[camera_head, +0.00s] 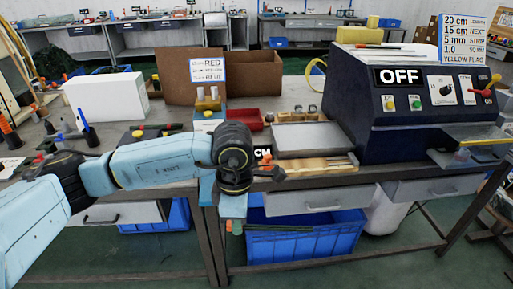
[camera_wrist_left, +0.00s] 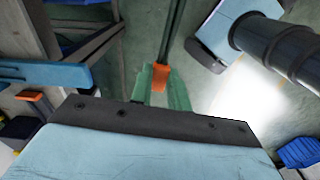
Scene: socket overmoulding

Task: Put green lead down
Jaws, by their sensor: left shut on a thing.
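My left gripper (camera_head: 236,226) hangs below the front edge of the bench, in front of the blue crate. In the left wrist view its green fingers (camera_wrist_left: 161,88) are shut, with an orange piece between them. The thin dark green lead (camera_wrist_left: 173,35) runs away from this orange piece toward the top of the picture. In the head view the green lead (camera_head: 285,228) reaches right from the fingertips across the front of the crate. My right gripper is not in view.
The workbench carries a dark machine marked OFF (camera_head: 395,110), a grey plate (camera_head: 310,138), a red tray (camera_head: 246,119) and a white box (camera_head: 105,98). Blue crate (camera_head: 305,245) stands below. Tools and small parts crowd the bench's left side.

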